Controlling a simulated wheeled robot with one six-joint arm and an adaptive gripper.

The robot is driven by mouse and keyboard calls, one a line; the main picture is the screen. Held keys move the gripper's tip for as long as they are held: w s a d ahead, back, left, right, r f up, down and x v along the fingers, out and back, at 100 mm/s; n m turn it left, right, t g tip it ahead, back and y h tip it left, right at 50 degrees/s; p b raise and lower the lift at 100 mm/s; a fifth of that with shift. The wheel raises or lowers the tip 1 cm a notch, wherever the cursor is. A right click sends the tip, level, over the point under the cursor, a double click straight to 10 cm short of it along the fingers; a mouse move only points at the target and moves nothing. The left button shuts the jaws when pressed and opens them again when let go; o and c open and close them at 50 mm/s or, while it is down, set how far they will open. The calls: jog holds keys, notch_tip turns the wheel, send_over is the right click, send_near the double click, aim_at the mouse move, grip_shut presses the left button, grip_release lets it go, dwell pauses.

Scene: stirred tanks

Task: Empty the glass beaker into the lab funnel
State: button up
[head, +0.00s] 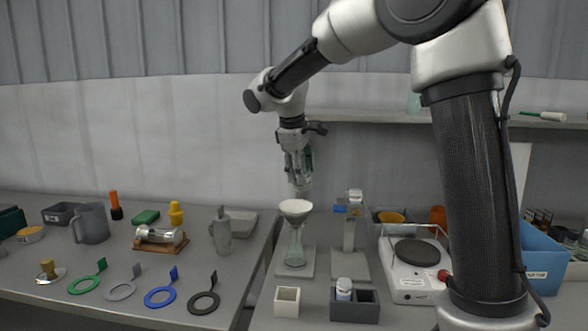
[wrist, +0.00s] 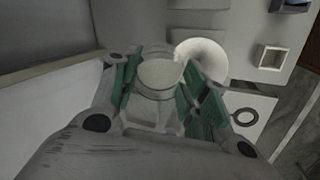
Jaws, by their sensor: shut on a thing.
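My gripper (head: 299,172) hangs above the lab funnel and is shut on the glass beaker (wrist: 157,98). In the wrist view the clear beaker sits between the green finger pads, and a pale content shows inside its round mouth. In the head view the beaker is faint and partly hidden by the fingers; I cannot tell its exact tilt. The white lab funnel (head: 296,208) stands mouth up in a clear glass flask (head: 296,248), below the gripper. In the wrist view the funnel (wrist: 209,50) shows just right of the beaker, partly covered by it.
The flask stands on a grey plate (head: 280,274). A dispenser-like stand (head: 350,225) and a white hotplate (head: 408,270) are to the right. A small white box (head: 287,301) and a dark divided holder (head: 354,309) are in front. The left bench holds several rings and a jug (head: 92,223).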

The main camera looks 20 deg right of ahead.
jog(key=shift+s+f+t+h, duration=0.1)
jog(key=shift+f+t+h, duration=0.3)
jog(key=shift+t+h, duration=0.5)
jog(key=t+h, duration=0.2)
jog(key=t, duration=0.1)
jog(key=shift+s+a+f, duration=0.15)
jog(key=shift+a+f, duration=0.05)
jog(key=shift+f, duration=0.2)
jog(key=t+h, duration=0.1)
jog(key=f+t+h, duration=0.1)
jog(key=t+h, duration=0.1)
jog(key=t, duration=0.1)
jog(key=shift+s+a+f, duration=0.15)
jog(key=shift+s+a, duration=0.15)
jog(key=shift+a+t+h, duration=0.15)
jog(key=shift+t+h, duration=0.35)
jog(key=shift+h, duration=0.2)
jog(key=t+h, duration=0.1)
jog(key=t, duration=0.1)
jog(key=s+t+h, duration=0.1)
jog(key=shift+a+r+t+h, duration=0.3)
jog(key=shift+a, duration=0.05)
